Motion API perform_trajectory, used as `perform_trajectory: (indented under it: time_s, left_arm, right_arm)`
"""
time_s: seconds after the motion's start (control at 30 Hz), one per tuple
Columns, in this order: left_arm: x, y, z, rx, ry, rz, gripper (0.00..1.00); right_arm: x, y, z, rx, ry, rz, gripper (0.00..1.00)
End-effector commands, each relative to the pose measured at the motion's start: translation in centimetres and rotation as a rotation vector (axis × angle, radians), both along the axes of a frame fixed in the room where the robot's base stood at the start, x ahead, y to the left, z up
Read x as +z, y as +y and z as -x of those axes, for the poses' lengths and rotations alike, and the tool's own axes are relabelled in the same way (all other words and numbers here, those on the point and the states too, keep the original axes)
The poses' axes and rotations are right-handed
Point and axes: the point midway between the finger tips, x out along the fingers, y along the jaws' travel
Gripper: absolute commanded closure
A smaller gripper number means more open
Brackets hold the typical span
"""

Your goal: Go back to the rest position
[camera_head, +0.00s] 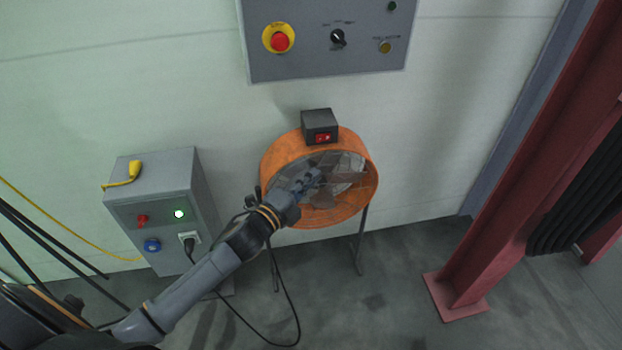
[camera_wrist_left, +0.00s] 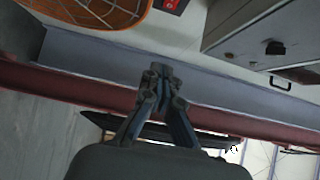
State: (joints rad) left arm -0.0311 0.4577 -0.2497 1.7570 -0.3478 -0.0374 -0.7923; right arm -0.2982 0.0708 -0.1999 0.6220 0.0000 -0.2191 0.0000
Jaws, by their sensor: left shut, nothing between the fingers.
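My left gripper (camera_head: 313,176) reaches in from the lower left in the head view. It shows in front of the orange fan (camera_head: 270,170), apart from the switch box above it. In the left wrist view my left gripper (camera_wrist_left: 162,75) has its fingers together with nothing between them. The orange fan guard (camera_wrist_left: 95,10) shows at the top left of that view. My right gripper is in neither view.
A grey control panel (camera_head: 290,60) with a red emergency button (camera_head: 280,42) hangs on the wall. A grey power box (camera_head: 150,215) with cables stands at left. A black switch box (camera_head: 318,122) tops the fan. A red steel column (camera_head: 520,170) stands at right.

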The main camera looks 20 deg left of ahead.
Motion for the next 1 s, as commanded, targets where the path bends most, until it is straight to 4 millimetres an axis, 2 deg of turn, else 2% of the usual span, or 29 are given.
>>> perform_trajectory:
  time_s: [0.47, 0.57, 0.67, 0.77, 0.8, 0.87, 0.9, 1.0]
  left_arm:
    - [-0.1, 0.0, 0.0, 0.001, 0.004, 0.002, 1.0]
    - [-1.8, 0.5, 0.1, 0.017, 0.045, 0.027, 1.0]
    - [-6.1, 1.5, 0.6, 0.061, 0.15, 0.097, 1.0]
    - [-12.8, 2.9, 2.2, 0.138, 0.31, 0.205, 1.0]
    - [-15.6, 3.4, 3.3, 0.175, 0.377, 0.252, 1.0]
    - [-19.9, 4.1, 5.2, 0.233, 0.479, 0.324, 1.0]
    - [-22.5, 4.5, 6.6, 0.274, 0.542, 0.369, 1.0]
    - [-28.9, 5.0, 11.0, 0.382, 0.696, 0.479, 1.0]
  right_arm:
    - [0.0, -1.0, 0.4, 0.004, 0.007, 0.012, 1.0]
    - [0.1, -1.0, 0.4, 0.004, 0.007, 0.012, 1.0]
    - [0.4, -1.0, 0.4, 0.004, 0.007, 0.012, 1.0]
    - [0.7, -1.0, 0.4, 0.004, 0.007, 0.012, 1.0]
    - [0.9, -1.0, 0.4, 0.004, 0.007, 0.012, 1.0]
    - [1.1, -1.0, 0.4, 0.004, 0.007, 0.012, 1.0]
    - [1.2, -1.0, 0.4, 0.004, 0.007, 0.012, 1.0]
    - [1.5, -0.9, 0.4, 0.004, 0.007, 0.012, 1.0]
